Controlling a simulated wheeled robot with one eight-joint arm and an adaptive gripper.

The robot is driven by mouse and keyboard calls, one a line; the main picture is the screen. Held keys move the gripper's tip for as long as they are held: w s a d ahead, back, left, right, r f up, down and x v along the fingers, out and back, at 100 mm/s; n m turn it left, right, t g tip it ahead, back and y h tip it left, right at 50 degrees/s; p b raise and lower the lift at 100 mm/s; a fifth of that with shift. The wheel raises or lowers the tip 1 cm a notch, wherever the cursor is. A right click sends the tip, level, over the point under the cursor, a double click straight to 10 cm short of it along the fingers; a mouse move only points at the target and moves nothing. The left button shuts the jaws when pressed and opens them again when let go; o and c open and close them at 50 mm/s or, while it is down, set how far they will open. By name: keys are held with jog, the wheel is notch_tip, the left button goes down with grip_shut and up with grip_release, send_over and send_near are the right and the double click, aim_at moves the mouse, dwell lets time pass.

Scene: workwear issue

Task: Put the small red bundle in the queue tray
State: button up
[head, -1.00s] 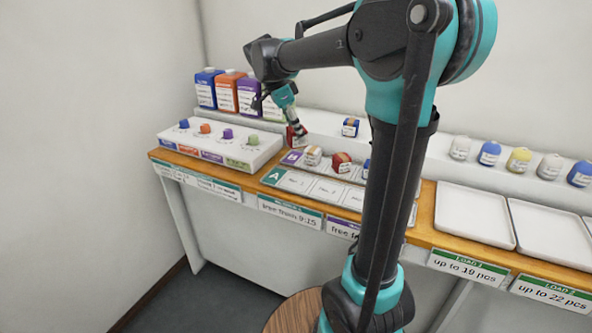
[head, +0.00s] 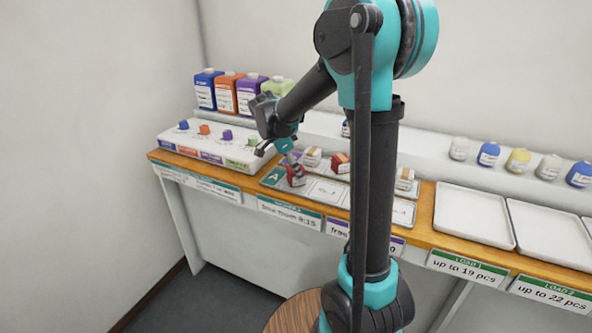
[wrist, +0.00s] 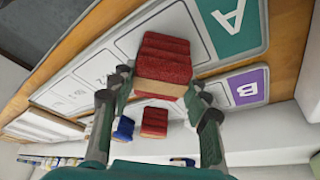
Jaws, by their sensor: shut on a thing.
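My gripper (head: 292,163) is shut on a small red bundle (head: 296,177) with a tan band. In the wrist view my gripper (wrist: 161,82) has a finger on either side of the red bundle (wrist: 165,52). The bundle is over the row marked with a green A, at its labelled end, on the grey tray (head: 325,191) with numbered spaces. I cannot tell whether it touches the tray. Behind stand a white bundle (head: 312,156) and another red bundle (head: 340,162), by the purple B row (wrist: 246,87).
A blue bundle (wrist: 124,128) stands beside the other red one. A white block with coloured knobs (head: 215,142) is on the left, with coloured bottles (head: 226,93) behind. Empty white trays (head: 474,215) lie on the right. My arm hides part of the counter.

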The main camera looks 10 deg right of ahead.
jog(key=shift+f, duration=0.1)
jog(key=o, duration=1.2)
jog(key=shift+c, duration=0.2)
jog(key=v, duration=1.2)
jog(key=shift+s, duration=0.1)
